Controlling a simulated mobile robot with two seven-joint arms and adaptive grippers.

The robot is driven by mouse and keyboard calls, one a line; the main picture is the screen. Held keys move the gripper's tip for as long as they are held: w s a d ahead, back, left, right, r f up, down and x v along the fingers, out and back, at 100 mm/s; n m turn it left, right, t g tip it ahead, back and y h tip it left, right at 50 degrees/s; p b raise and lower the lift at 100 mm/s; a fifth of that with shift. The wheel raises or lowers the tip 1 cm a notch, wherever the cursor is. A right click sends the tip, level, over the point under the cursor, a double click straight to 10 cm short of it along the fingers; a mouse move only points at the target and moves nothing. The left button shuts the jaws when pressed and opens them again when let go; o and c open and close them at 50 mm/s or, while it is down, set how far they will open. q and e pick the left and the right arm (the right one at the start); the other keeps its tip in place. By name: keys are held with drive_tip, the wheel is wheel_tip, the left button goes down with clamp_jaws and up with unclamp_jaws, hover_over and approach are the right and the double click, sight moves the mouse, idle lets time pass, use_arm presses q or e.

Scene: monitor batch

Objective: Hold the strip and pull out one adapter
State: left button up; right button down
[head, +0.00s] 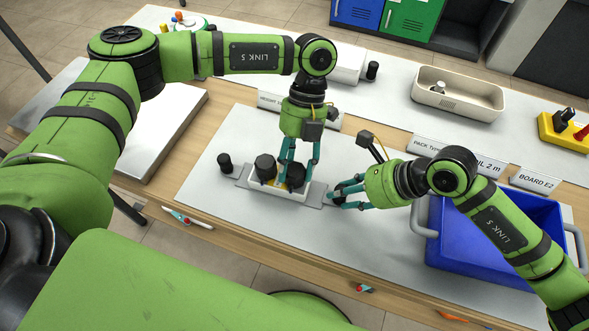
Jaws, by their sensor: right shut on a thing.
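The white strip (262,186) lies on a narrow grey plate (243,178) on the light mat. Two black adapters (265,166) stand up from it, the other one (296,176) partly behind my left fingers. My left gripper (296,180) points down over the strip, its fingers spread either side of that adapter; contact is hidden.
A blue crate (480,262) with grey handles stands at the right, beside my right arm. A beige tray (460,92) and a yellow holder (562,132) stand at the back. Label plates line the mat's far edge. The mat in front of the strip is clear.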

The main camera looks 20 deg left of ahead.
use_arm(q)
drive_tip(key=shift+d+r, duration=0.3)
drive_tip(key=shift+d, duration=0.1)
use_arm(e)
drive_tip(key=shift+a, duration=0.15)
use_arm(q)
drive_tip(key=shift+r, duration=0.2)
use_arm(e)
drive_tip(key=shift+r, duration=0.1)
use_arm(q)
drive_tip(key=shift+r, duration=0.4)
drive_tip(key=shift+a+r, duration=0.15)
drive_tip(key=shift+r, duration=0.85)
drive_tip(key=shift+a+r, duration=0.1)
drive_tip(key=shift+r, duration=0.85)
use_arm(e)
drive_tip(key=c, duration=0.7)
unclamp_jaws()
drive_tip(key=shift+c, duration=0.2)
drive_tip(key=v, duration=1.2)
